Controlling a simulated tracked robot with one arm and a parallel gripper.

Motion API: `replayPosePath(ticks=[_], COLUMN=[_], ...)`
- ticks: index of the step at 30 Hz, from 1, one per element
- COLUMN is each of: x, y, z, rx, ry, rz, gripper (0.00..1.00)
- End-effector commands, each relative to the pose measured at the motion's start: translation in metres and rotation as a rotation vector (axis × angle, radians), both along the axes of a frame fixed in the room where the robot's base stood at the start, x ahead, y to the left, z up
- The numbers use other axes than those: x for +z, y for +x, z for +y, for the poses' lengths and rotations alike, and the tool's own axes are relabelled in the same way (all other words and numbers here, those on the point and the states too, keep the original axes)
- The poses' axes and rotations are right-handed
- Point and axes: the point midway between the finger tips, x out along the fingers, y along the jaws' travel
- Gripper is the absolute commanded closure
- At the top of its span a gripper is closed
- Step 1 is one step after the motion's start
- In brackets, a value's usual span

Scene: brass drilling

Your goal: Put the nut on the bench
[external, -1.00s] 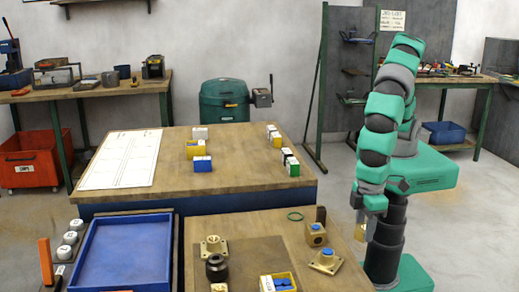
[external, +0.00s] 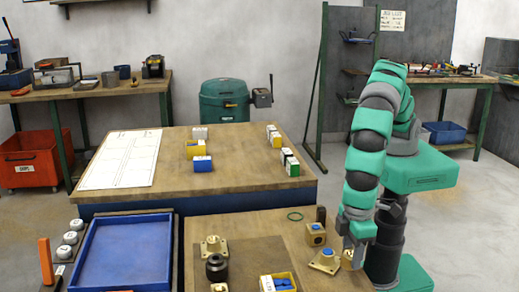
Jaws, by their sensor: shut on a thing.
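My gripper (external: 352,244) is at the right edge of the front wooden bench (external: 310,216), pointing down. It is shut on a small brass-coloured piece, which I take to be the nut (external: 347,259). The nut is low over the bench's right side, just right of a brass flanged part with a blue plug (external: 325,261). I cannot tell whether the nut touches the bench top. The fingers partly hide it.

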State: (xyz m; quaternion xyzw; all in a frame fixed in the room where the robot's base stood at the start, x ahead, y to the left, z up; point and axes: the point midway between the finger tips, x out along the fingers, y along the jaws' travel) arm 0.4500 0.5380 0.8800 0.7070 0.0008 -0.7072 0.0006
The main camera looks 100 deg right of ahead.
Motion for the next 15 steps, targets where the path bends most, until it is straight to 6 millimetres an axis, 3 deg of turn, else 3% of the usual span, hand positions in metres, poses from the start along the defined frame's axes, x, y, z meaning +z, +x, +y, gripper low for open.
replayPosePath(ticks=[15], x=[-0.003], y=[0.027], z=[0.035], rx=[0.002], ry=[0.005], rz=[0.001], gripper=[0.94])
